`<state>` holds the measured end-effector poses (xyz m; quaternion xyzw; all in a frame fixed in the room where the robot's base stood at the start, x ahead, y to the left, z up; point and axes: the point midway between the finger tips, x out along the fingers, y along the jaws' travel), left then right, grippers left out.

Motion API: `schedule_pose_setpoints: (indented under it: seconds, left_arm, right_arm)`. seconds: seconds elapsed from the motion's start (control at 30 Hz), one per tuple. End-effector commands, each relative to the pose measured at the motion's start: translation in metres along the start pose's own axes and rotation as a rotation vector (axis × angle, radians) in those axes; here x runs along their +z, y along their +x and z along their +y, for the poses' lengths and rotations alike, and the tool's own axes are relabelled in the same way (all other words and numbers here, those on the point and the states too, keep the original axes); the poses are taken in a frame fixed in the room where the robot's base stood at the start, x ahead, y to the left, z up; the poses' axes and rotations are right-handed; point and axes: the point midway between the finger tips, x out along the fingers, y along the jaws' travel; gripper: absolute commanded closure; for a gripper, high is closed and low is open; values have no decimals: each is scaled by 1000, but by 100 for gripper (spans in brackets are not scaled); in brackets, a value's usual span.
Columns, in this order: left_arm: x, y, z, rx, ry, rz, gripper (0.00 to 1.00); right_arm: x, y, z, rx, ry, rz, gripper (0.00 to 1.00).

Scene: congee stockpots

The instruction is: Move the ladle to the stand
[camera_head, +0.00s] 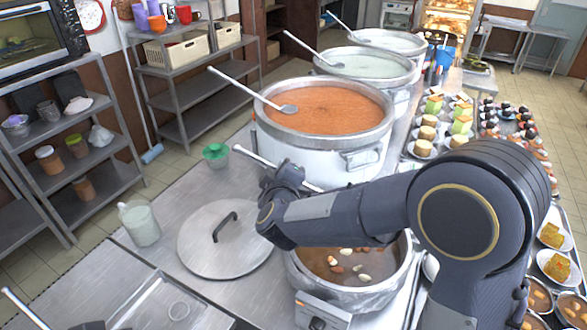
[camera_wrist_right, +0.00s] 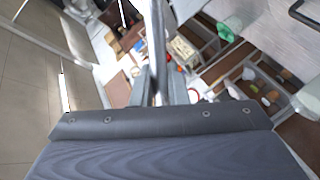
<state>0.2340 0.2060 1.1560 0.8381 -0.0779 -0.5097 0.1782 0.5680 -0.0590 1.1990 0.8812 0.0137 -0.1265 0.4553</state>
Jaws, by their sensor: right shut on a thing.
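My right gripper (camera_head: 283,172) is shut on the ladle (camera_head: 252,157), above the worktop between the lid and the large orange-brown pot. The ladle's thin metal handle slants down to the right past the gripper; its bowl is hidden. In the right wrist view the handle (camera_wrist_right: 158,45) runs between the fingers of my right gripper (camera_wrist_right: 160,88). A shallow metal piece with a ring mark (camera_head: 165,305) lies at the lower left; I cannot tell whether it is the stand. My left gripper is not clearly seen.
A pot of stew (camera_head: 350,285) stands below my right arm. The orange-brown pot (camera_head: 335,150) holds another ladle (camera_head: 235,88). Dishes of food (camera_head: 425,149) line the right side.

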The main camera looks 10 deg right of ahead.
Motion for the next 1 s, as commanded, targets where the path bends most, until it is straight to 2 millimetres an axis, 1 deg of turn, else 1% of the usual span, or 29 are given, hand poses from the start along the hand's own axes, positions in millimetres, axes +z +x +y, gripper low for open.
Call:
schedule_pose_setpoints:
  seconds: [0.1, 0.8, 1.0]
  left_arm:
    - [0, 0, 0, 0, 0, 0, 64]
    - [0, 0, 0, 0, 0, 0, 64]
    - [0, 0, 0, 0, 0, 0, 64]
  right_arm:
    - [-12, -4, -8, -9, -3, 17, 100]
    - [-72, -24, -52, -65, -10, 97, 100]
    - [-57, -17, -71, -65, -14, 92, 100]
